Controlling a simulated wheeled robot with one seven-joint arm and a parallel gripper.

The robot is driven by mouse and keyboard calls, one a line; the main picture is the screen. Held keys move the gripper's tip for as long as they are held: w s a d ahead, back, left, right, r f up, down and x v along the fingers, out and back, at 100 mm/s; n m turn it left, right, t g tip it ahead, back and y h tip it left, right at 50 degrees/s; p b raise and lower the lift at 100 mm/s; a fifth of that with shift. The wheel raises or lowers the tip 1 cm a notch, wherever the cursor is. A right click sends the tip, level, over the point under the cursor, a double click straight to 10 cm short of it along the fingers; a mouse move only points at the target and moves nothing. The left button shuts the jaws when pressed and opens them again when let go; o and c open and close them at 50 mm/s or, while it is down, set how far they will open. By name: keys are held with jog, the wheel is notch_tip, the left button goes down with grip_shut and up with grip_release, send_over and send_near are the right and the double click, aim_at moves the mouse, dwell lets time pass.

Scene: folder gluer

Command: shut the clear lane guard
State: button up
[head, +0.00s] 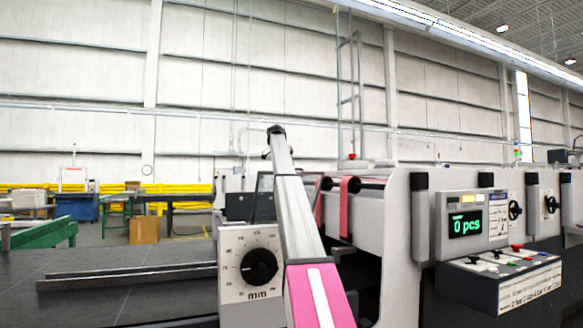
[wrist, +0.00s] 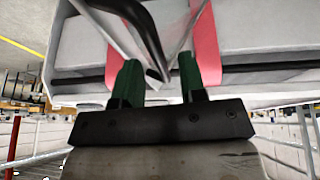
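The clear lane guard (wrist: 172,28) shows in the wrist view as a see-through panel with a dark edge, in front of the pink belts. My gripper (wrist: 158,68) has two green fingers standing apart. The dark edge of the guard appears in the gap between them, with space visible beside it; I cannot tell whether a finger touches it. In the head view, a dark-edged see-through panel (head: 264,197) stands tilted up just left of my arm and may be the guard. My arm covers part of this area, and the gripper fingers cannot be made out there.
The pink belts (head: 349,207) run over a dark roller right of my arm. A panel with a round mm dial (head: 248,263) stands at the left. A display reading 0 pcs (head: 466,223) and a button box (head: 498,279) are at the right. A dark table with rails (head: 130,278) extends left.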

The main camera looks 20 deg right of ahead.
dwell(0.3)
grip_shut()
jog(key=s+f+m+t, duration=0.1)
jog(key=s+f+t, duration=0.2)
jog(key=s+f, duration=0.5)
jog(key=s+f+t, duration=0.2)
jog(key=s+f, duration=0.3)
jog(key=s, duration=0.5)
jog(key=s+f+t, duration=0.2)
jog(key=s+f, duration=0.1)
jog(key=f, duration=0.6)
jog(key=s+f+m+t, duration=0.1)
jog(key=s+f, duration=0.3)
jog(key=f, duration=0.6)
jog(key=shift+d+f+t, duration=0.3)
jog(key=shift+d+t, duration=0.05)
jog(key=shift+t, duration=0.45)
jog(key=shift+s+f, duration=0.1)
jog(key=shift+s, duration=0.05)
grip_release()
